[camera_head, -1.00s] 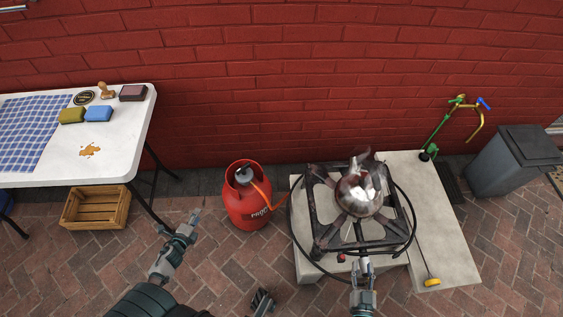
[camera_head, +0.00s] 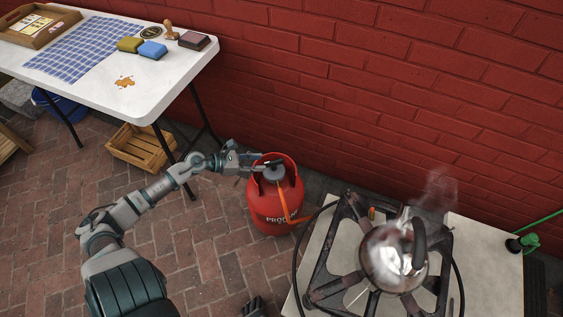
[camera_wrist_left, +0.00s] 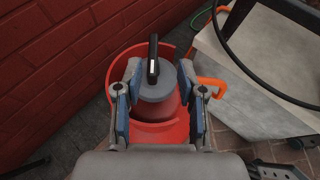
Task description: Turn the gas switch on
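The red gas bottle (camera_head: 277,207) stands on the brick paving between the table and the stove. Its grey regulator (camera_head: 274,174) sits on top inside the red collar, with a black switch lever on it. In the left wrist view the black switch (camera_wrist_left: 153,58) stands up from the round grey regulator (camera_wrist_left: 157,88). My left gripper (camera_head: 256,162) reaches in from the left at the bottle's top. In the left wrist view its open fingers (camera_wrist_left: 157,80) stand apart on either side of the regulator and switch. Contact cannot be told.
A steaming metal kettle (camera_head: 393,257) stands on the black gas stove (camera_head: 332,275) to the right. An orange hose (camera_head: 298,219) leaves the bottle toward the stove. The white table (camera_head: 180,70) and a wooden crate (camera_head: 139,148) are at left. Red brick wall (camera_head: 330,85) is behind.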

